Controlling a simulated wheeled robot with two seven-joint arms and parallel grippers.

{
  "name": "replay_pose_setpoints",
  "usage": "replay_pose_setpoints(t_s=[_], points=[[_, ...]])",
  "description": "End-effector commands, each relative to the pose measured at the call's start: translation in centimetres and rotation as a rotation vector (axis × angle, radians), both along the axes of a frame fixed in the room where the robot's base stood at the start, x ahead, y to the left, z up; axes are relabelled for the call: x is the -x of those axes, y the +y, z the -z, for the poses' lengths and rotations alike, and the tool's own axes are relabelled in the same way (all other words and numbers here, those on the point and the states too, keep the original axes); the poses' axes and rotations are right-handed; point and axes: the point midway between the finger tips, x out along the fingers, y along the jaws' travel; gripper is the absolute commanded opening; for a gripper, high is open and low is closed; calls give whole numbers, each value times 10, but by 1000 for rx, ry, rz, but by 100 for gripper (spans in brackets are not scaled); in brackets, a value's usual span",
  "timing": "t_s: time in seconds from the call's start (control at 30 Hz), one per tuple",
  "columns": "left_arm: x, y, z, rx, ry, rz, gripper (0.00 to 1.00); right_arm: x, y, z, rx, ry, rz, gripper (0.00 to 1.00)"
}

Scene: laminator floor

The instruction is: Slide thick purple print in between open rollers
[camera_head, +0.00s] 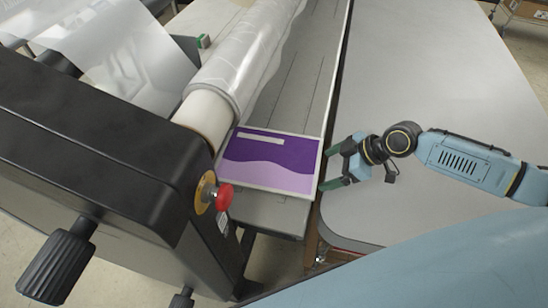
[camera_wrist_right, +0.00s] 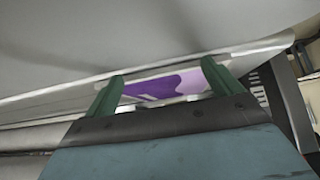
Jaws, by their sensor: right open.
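The purple print (camera_head: 268,162), dark purple over a lilac wave with a white border, lies flat on the laminator's grey feed table (camera_head: 305,95), its left edge close to the roller. The film-wrapped roller (camera_head: 240,65) runs above the table's left side; the gap under it is hidden. My right gripper (camera_head: 328,168) is at the print's right edge, with its green fingers apart. In the right wrist view the print (camera_wrist_right: 165,87) shows beyond and between the two open fingers (camera_wrist_right: 162,85); I cannot tell whether they touch it. My left gripper is not in view.
The black laminator housing (camera_head: 90,125) fills the left, with a red stop button (camera_head: 224,196) near the print's lower left corner and a black knob (camera_head: 60,262) below. A broad grey table (camera_head: 430,70) on the right is clear around my right arm.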

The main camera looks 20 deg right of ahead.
Motion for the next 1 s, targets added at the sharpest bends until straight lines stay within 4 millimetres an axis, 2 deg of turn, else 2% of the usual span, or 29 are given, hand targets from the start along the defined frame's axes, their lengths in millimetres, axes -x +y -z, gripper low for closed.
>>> replay_pose_setpoints(t_s=[0.33, 1.0], points=[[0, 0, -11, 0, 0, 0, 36, 10, 7, -1, 0, 1, -1, 91], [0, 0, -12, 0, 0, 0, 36, 3, 16, 0, -1, 2, -1, 91]])
